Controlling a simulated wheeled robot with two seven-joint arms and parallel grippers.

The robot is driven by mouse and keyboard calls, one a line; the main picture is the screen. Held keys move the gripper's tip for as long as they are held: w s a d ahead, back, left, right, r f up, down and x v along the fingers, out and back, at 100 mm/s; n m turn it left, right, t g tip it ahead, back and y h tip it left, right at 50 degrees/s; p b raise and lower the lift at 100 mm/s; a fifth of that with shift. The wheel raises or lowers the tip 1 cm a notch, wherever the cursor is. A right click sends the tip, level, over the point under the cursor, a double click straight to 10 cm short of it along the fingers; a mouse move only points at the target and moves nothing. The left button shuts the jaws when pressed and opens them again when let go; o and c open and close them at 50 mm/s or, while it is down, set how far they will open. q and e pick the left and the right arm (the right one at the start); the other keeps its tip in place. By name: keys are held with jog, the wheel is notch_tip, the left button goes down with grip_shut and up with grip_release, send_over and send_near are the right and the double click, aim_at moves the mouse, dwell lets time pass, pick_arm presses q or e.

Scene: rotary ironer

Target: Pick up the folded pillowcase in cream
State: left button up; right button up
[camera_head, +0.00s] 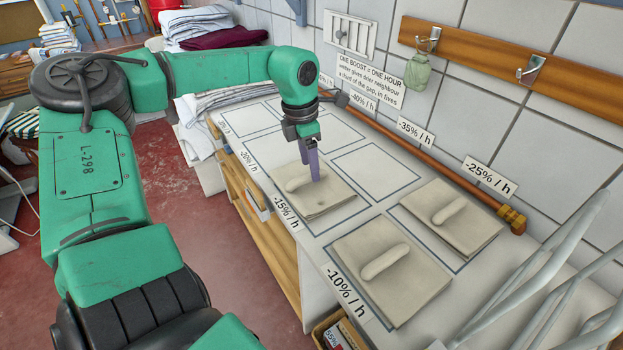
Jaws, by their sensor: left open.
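Three folded cream cloths that look alike lie on the white marked table top, each with a rounded roll on top. One folded pillowcase (325,203) is at the -15% label, below my left gripper. A second folded cloth (405,290) is at the -10% label, and a third (478,232) is at the back right. My left gripper (314,176) points down with its purple fingers over the first pillowcase, beside its roll. The fingers are open; whether they touch the cloth I cannot tell. My right gripper is not in view.
Outlined spaces on the table top (375,172) behind and left of the cloths are empty. A copper pipe (430,160) runs along the wall side. Pale rails (548,275) rise at the right front. Stacked linen (197,22) stands at the far end.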

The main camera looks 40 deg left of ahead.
pick_arm(q)
notch_tip(320, 180, down, 2)
jog(key=shift+w+f, duration=0.1)
grip_shut()
